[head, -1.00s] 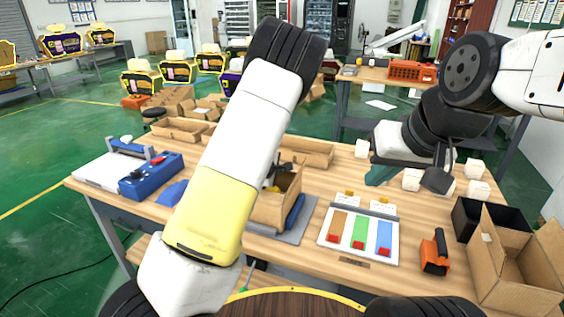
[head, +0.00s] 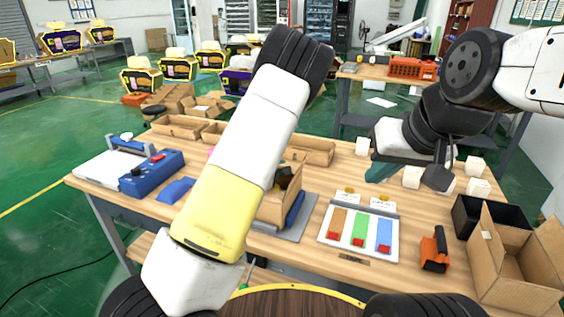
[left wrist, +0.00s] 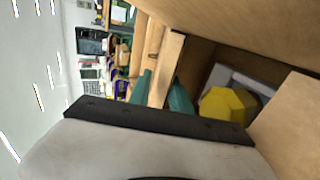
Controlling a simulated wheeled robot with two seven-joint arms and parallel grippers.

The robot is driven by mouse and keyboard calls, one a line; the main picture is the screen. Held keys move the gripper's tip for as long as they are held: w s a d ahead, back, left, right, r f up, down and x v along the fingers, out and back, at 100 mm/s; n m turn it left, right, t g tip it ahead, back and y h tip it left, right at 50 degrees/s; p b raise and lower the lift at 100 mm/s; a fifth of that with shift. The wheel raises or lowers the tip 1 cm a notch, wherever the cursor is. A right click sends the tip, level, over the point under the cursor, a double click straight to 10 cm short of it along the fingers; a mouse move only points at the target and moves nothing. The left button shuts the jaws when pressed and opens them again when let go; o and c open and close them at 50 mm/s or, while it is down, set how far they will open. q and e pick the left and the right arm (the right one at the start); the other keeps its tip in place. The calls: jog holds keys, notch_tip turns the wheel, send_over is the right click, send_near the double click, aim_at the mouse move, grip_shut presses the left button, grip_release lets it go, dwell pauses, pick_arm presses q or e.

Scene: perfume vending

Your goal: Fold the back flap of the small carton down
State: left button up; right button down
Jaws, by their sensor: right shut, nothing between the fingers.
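The small carton (head: 268,213) stands on a grey mat on the table, partly hidden by my left arm in the head view. In the left wrist view its brown walls (left wrist: 289,112) surround a yellow faceted object (left wrist: 228,104) and a grey piece. My left gripper (left wrist: 163,95) shows two teal fingertips apart, one on each side of a narrow carton panel edge (left wrist: 167,68); I cannot tell whether they touch it. Which panel is the back flap is unclear. My right gripper (head: 381,172) is shut and empty above the table's right side.
A tray with coloured strips (head: 358,232) lies right of the carton. An orange-black tool (head: 435,250), a black bin (head: 470,215) and a large open box (head: 515,262) stand further right. A blue device (head: 152,172) is left. White cubes (head: 476,166) sit near my right gripper.

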pick_arm(q)
jog(key=v, duration=0.7)
jog(key=shift+s+a+r, duration=0.1)
jog(key=shift+s, duration=0.25)
